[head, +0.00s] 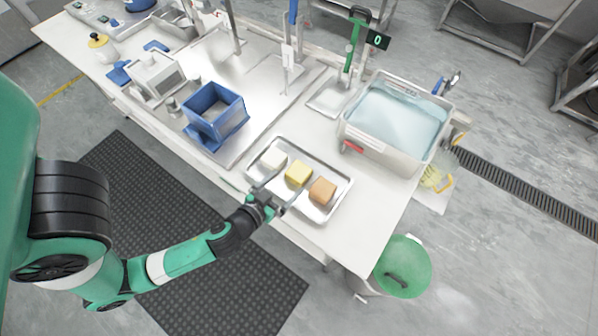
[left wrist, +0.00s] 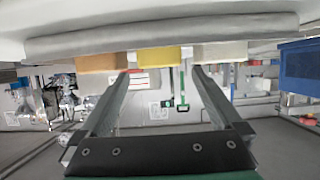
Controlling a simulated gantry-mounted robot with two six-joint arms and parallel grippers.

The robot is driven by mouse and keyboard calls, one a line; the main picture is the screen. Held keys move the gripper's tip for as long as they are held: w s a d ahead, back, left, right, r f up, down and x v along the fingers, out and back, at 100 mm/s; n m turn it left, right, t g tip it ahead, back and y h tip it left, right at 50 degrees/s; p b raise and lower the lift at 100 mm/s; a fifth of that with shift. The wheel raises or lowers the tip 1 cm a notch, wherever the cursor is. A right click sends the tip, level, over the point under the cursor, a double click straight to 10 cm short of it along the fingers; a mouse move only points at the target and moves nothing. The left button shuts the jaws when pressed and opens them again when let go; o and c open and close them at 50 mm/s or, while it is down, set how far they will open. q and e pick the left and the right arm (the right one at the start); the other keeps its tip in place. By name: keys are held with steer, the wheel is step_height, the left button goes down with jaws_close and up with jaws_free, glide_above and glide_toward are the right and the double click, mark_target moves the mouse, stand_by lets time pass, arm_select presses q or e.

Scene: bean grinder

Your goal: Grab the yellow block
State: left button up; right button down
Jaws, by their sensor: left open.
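The yellow block (head: 298,174) sits in the middle of a metal tray (head: 341,195), between a white block (head: 273,159) on its left and an orange-brown block (head: 322,191) on its right. My left gripper (head: 277,196) is open and empty at the tray's near edge, just in front of the yellow block. The left wrist view appears upside down. There the yellow block (left wrist: 160,57) shows beyond the open fingers (left wrist: 163,70), roughly centred between them, with a gap to it. My right gripper is not in view.
A large clear tub of bluish water (head: 400,120) stands right of the tray. A blue bin (head: 215,112) stands to the left, and a scale with a green post (head: 350,60) behind. A green-lidded bucket (head: 403,266) is on the floor by the table's right end.

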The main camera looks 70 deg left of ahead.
mark_target(298, 171)
arm_select(q)
steer(key=shift+x, duration=1)
steer(key=x, duration=0.5)
steer(key=shift+w+a+r, duration=0.15)
steer(key=shift+r, duration=0.1)
steer(key=c, duration=1.4)
